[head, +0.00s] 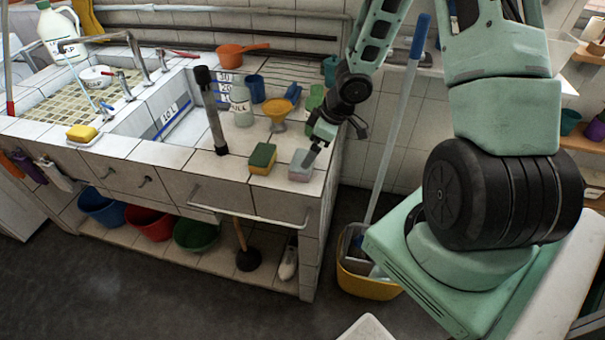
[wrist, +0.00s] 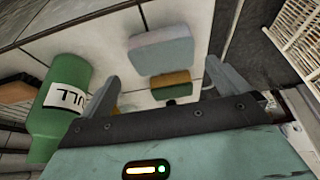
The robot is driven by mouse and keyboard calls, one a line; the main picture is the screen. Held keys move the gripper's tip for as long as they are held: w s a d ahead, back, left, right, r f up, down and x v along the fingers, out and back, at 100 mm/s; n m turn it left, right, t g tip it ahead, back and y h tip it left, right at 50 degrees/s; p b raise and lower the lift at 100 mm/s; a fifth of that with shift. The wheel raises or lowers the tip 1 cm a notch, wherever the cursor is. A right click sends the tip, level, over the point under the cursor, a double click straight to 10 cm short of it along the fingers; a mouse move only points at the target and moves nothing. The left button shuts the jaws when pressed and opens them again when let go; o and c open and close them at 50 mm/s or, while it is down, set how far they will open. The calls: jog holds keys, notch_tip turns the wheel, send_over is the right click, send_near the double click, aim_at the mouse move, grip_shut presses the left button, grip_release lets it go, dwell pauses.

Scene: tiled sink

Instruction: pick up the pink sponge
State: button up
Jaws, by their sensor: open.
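The pink sponge (head: 300,170) lies on the tiled counter near its front right corner. In the wrist view the sponge (wrist: 162,50) shows a pink edge and a pale grey-blue face, just beyond my fingertips. My gripper (head: 312,155) is open and reaches down over the sponge, hiding part of it in the head view. In the wrist view my gripper (wrist: 160,72) has its two fingers apart with nothing held between them. I cannot tell whether a finger touches the sponge.
A yellow-green sponge (head: 263,158) lies just left of the pink one. A yellow funnel (head: 276,112), a green bottle (wrist: 60,110) and a black-topped upright post (head: 212,115) stand nearby. The counter's front edge and a rail (head: 250,214) are close.

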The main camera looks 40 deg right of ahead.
aim_at(302, 160)
jog(key=shift+a+b+x, duration=0.15)
jog(key=shift+b+x, duration=0.85)
jog(key=shift+x, duration=0.65)
jog(key=shift+a+b+x, duration=0.1)
jog(key=shift+b+x, duration=0.9)
jog(key=shift+x, duration=0.65)
jog(key=shift+r, duration=0.1)
jog(key=c, duration=0.9)
jog(key=shift+o, duration=0.2)
notch_tip(302, 160, up, 10)
jog(key=p, duration=0.8)
jog(key=o, duration=0.4)
jog(key=shift+c, duration=1.3)
